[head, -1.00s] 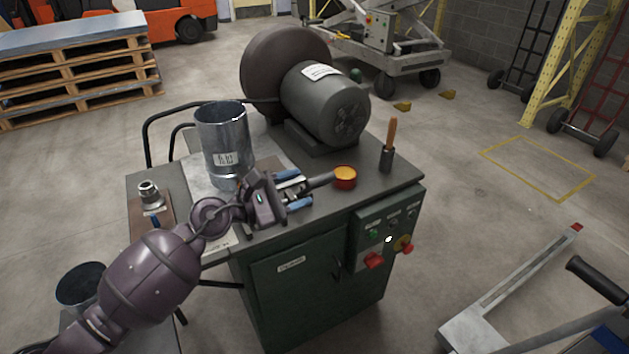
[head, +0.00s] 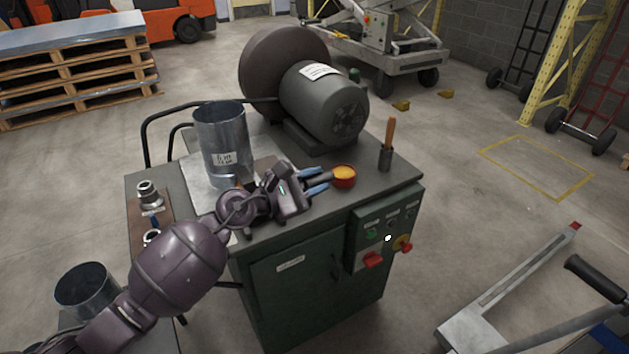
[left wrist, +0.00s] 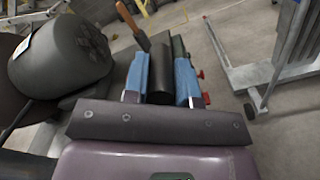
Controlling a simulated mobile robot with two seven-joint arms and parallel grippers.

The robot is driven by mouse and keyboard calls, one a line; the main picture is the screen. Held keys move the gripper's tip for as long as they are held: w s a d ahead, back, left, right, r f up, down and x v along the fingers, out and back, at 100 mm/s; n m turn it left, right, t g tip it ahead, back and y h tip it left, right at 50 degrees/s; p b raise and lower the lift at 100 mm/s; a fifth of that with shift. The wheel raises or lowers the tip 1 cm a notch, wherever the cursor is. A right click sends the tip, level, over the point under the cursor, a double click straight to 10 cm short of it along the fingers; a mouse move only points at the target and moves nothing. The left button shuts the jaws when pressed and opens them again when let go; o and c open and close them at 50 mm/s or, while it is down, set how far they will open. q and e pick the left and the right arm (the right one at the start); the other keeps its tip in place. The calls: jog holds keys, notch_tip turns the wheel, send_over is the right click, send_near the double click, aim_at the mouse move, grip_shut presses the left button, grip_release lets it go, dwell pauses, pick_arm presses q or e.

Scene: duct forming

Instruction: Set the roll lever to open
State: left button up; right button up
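A dark grey bar, which looks like the roll lever (head: 326,179), lies over the green cabinet's top near its front edge. Most of it is hidden by my left gripper in the head view. My left gripper (head: 314,181) has its two blue fingers on either side of the bar. In the left wrist view the dark bar (left wrist: 160,75) fills the space between the fingers (left wrist: 161,82), which look shut on it. A label or marked position for the lever cannot be read. My right gripper is not in view.
A metal cylinder (head: 221,140) stands behind my left wrist. A wooden-handled tool (head: 389,138) stands in a holder to the right. A motor (head: 325,103) stands behind. The control panel (head: 378,235) is on the front.

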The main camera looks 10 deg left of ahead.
pick_arm(q)
grip_shut()
jog(key=shift+r, duration=0.1)
jog(key=w+a+r+n, duration=0.3)
jog(key=w+a+n, duration=0.2)
jog(key=w+n, duration=0.2)
jog(key=shift+w+a+r+p, duration=0.25)
jog(key=shift+a+r+p, duration=0.05)
jog(key=shift+p, duration=0.15)
jog(key=o, duration=0.8)
grip_release()
jog(key=v, duration=1)
jog(key=shift+s+a, duration=0.25)
jog(key=shift+a, duration=0.05)
